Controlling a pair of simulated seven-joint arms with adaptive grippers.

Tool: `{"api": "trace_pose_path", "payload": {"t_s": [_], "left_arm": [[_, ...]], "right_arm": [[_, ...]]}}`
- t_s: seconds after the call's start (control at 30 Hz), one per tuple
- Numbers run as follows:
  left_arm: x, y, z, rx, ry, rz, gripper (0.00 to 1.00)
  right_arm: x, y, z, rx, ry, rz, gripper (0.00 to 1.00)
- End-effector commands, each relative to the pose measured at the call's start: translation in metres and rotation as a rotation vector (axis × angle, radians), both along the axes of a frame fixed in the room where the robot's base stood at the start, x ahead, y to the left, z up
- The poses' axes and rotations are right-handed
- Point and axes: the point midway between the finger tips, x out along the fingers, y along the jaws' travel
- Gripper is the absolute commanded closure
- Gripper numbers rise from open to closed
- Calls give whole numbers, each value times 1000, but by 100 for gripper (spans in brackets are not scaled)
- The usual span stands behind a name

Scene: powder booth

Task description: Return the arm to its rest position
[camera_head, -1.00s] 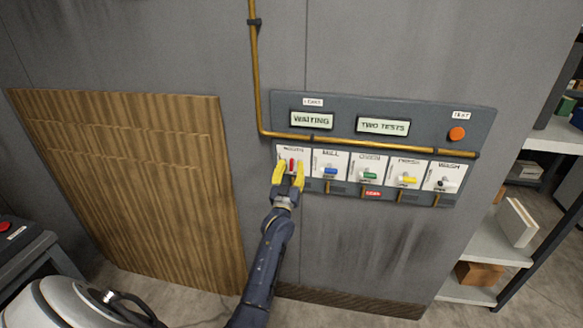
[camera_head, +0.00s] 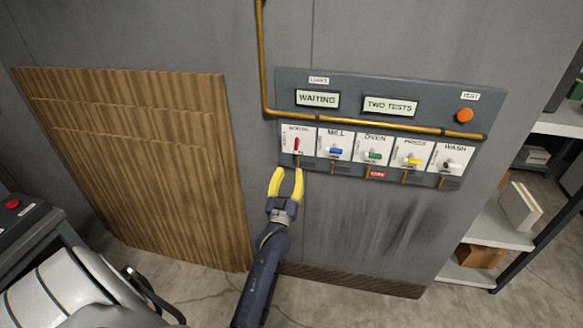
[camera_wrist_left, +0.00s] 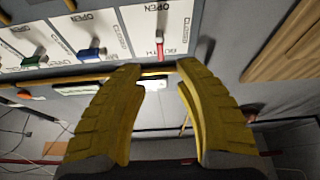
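My left gripper (camera_head: 287,174), with yellow fingers, is open and empty just below the switch panel (camera_head: 460,92) on the grey wall. Its fingertips also show apart in the left wrist view (camera_wrist_left: 160,68). Above them is the red lever (camera_head: 297,144), which stands upright on the leftmost switch plate; it also shows in the wrist view (camera_wrist_left: 160,48), clear of the fingers. The blue (camera_head: 336,151), green (camera_head: 374,155), yellow (camera_head: 413,161) and black (camera_head: 449,166) levers lie sideways. My right gripper is not in view.
A brass pipe (camera_head: 264,60) runs down the wall and across the panel. An orange button (camera_head: 465,115) is at its upper right. A corrugated brown panel (camera_head: 140,160) is at left, a shelf rack (camera_head: 490,232) at right. The wall below the switches is clear.

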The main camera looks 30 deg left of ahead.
Motion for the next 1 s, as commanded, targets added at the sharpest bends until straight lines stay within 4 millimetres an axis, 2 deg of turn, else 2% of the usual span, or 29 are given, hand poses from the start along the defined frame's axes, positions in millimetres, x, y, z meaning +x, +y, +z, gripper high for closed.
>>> {"api": "trace_pose_path", "payload": {"t_s": [0.6, 0.67, 0.77, 0.87, 1.0], "left_arm": [[-4, -2, -3, -7, 1, -4, 67], [-2, -3, -8, -18, 17, -13, 67], [7, -7, -39, -44, 90, -32, 67], [18, -22, -88, -70, 195, -68, 67], [20, -50, -174, -99, 375, -128, 67]], "right_arm": [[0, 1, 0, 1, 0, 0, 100], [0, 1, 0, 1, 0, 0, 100], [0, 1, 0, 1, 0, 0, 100], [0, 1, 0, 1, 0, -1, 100], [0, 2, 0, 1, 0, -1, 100]]}}
